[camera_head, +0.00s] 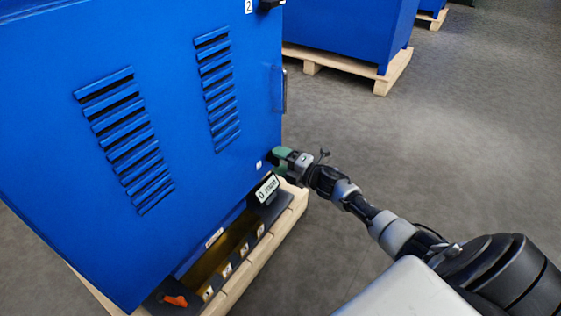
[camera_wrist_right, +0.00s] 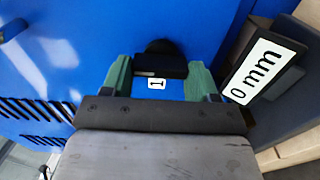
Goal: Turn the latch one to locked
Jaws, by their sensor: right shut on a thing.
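Latch one (camera_wrist_right: 160,66) is a black handle on a round black base on the blue cabinet door (camera_head: 160,60), by a small label marked 1 (camera_wrist_right: 156,83). My right gripper (camera_head: 282,158) is at the door's lower right corner. In the right wrist view its green fingers (camera_wrist_right: 160,78) are on both sides of the black handle, shut on it. The handle lies across the picture between the fingers. In the head view the gripper hides the latch. My left gripper is in neither view.
Another black latch (camera_head: 270,4) sits at the door's top edge beside a label marked 2. A "0 mm" display (camera_head: 267,188) is just below the gripper. The cabinet stands on a wooden pallet (camera_head: 262,252). Grey floor (camera_head: 350,120) to the right is clear.

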